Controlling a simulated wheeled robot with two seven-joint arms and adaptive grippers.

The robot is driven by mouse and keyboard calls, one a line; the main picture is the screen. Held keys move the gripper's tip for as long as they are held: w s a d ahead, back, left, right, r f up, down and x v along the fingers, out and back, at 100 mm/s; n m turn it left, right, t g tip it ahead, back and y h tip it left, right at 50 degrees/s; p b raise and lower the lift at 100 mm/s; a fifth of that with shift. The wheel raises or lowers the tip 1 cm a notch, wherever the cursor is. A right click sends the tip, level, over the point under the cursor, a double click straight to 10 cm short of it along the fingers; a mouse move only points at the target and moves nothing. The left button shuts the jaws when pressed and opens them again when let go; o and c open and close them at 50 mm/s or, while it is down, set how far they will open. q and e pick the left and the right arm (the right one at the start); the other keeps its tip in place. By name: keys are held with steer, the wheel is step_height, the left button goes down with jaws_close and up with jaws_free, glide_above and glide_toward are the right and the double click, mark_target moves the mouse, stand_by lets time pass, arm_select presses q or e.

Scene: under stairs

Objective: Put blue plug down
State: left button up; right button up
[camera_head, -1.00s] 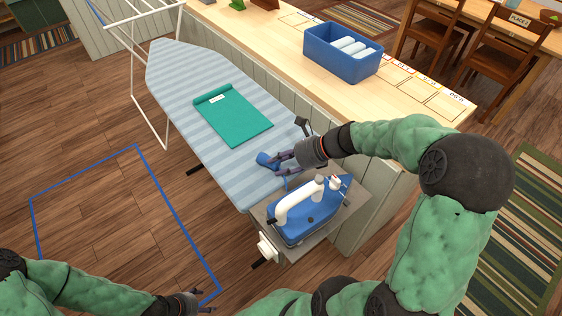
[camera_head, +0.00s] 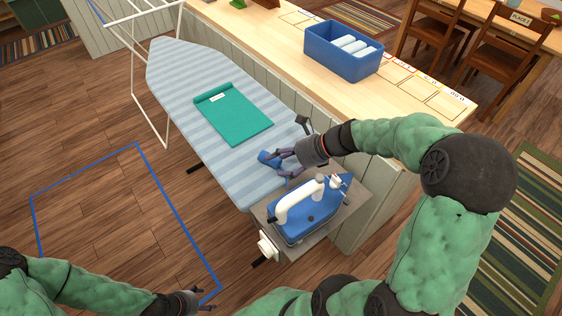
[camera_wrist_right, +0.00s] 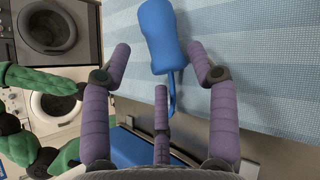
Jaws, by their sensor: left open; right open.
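The blue plug (camera_wrist_right: 160,35) lies on the striped ironing board (camera_head: 190,80), near the board's end by the iron. In the head view the blue plug (camera_head: 268,158) shows just left of my right gripper's fingertips. My right gripper (camera_head: 283,162) is open, its purple fingers spread; in the right wrist view (camera_wrist_right: 163,60) the plug's body lies between and beyond the fingertips, with a blue cord running back toward the middle finger. Contact with the fingers cannot be told. My left gripper (camera_head: 205,300) is open and empty, low at the bottom edge above the floor.
A blue and white iron (camera_head: 308,213) stands on the grey rest at the board's end, close to my right gripper. A folded teal cloth (camera_head: 233,115) lies mid-board. A blue bin (camera_head: 343,52) with white rolls stands on the wooden counter (camera_head: 285,50). Blue tape (camera_head: 90,170) outlines a clear floor area.

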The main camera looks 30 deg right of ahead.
steer(key=p+v, duration=0.4)
steer(key=v, duration=0.8)
steer(key=shift+r, duration=0.1)
